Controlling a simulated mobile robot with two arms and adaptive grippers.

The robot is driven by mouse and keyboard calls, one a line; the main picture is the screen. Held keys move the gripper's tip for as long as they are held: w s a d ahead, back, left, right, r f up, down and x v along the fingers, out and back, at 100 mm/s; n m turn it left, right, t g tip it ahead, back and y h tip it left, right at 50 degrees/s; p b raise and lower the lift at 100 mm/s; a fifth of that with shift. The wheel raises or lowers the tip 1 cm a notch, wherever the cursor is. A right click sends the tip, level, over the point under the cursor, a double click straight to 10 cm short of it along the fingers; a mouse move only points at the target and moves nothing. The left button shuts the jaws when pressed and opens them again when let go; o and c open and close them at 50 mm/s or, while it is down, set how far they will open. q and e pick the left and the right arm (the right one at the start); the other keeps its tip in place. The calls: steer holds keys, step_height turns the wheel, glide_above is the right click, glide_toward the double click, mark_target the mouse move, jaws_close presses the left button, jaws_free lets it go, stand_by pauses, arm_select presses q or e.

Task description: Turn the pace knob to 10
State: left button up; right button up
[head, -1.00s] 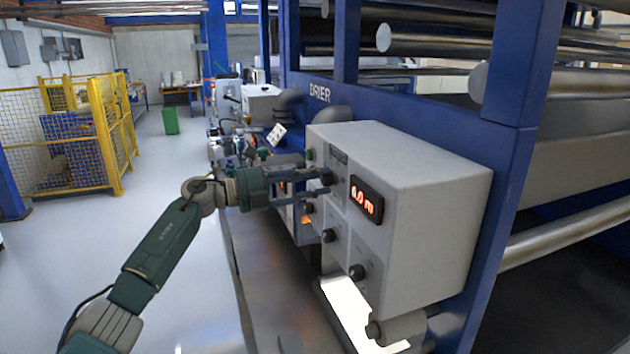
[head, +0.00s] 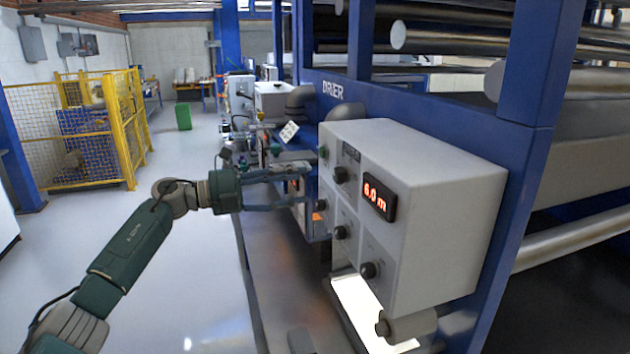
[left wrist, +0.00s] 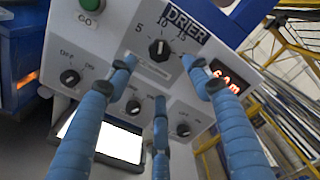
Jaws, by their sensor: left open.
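The pace knob, the black top knob under the DRIER label, shows in the head view (head: 340,174) and the left wrist view (left wrist: 158,48). In the wrist view its white mark points up, roughly toward the 10 on its 5-10-15 scale. The red display (head: 379,197) reads 6.0 m. My left gripper (head: 308,183) is open and empty, just left of the knob in the head view and apart from it. Its blue fingers (left wrist: 162,85) spread below and either side of the knob in the wrist view. My right gripper is not in view.
The grey control box (head: 440,190) also carries a middle knob (head: 340,232), a lower knob (head: 368,270) and a green GO button (left wrist: 88,18). A blue machine frame (head: 515,130) stands behind it. Open floor (head: 190,270) lies to the left, with a yellow cage (head: 125,125) beyond.

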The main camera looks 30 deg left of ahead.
arm_select(q)
steer(key=shift+v, duration=1.55)
